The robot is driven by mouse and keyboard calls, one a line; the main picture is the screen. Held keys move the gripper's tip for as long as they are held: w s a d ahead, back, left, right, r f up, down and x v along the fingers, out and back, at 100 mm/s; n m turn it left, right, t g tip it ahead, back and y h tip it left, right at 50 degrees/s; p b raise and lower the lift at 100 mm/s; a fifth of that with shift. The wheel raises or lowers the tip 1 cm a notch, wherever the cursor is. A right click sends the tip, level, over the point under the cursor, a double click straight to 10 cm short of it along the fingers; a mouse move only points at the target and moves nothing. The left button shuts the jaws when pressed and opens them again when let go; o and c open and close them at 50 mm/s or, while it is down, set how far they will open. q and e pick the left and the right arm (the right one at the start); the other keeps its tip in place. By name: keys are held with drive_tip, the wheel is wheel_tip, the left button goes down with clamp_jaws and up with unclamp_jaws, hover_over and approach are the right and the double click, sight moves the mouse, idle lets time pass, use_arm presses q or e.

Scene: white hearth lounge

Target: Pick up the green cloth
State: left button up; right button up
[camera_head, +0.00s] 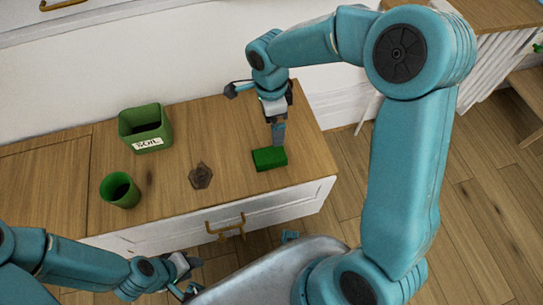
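The green cloth (268,159) looks like a small, flat, dark green block. It lies on the wooden cabinet top, near its right end. My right gripper (279,138) points down just above and beside the cloth's right part. Its fingertips overlap the cloth's back edge in the picture, and I cannot tell if they touch it or how far apart they are. My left gripper (190,277) is low at the front, before the cabinet, away from the cloth. Its two fingers are spread and nothing shows between them.
A square green pot labelled SOIL (144,129) and a round green cup (119,190) stand on the cabinet top (230,190). A small brown piece (201,176) lies between them and the cloth. A white wall is behind; a wooden table (495,14) stands at the upper right.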

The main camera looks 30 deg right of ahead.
drive_tip(key=f+b, duration=0.1)
drive_tip(key=b, duration=0.6)
approach(268, 156)
drive_tip(key=shift+t, duration=0.3)
drive_tip(key=f, duration=0.5)
drive_tip(key=shift+s+d+f, duration=0.15)
drive_tip(key=shift+s+d, duration=0.05)
drive_tip(key=shift+s, duration=0.05)
drive_tip(key=f+b, duration=0.1)
drive_tip(key=f, duration=0.4)
drive_tip(key=shift+w+a+b, duration=0.15)
drive_tip(key=shift+a+b, duration=0.05)
drive_tip(key=shift+b, duration=0.15)
use_arm(q)
wheel_tip(268, 156, down, 10)
drive_tip(key=shift+w+a+r, duration=0.15)
drive_tip(key=shift+w+r, duration=0.05)
drive_tip(key=shift+r, duration=0.05)
use_arm(e)
drive_tip(key=shift+r, duration=0.1)
drive_tip(key=c, duration=1)
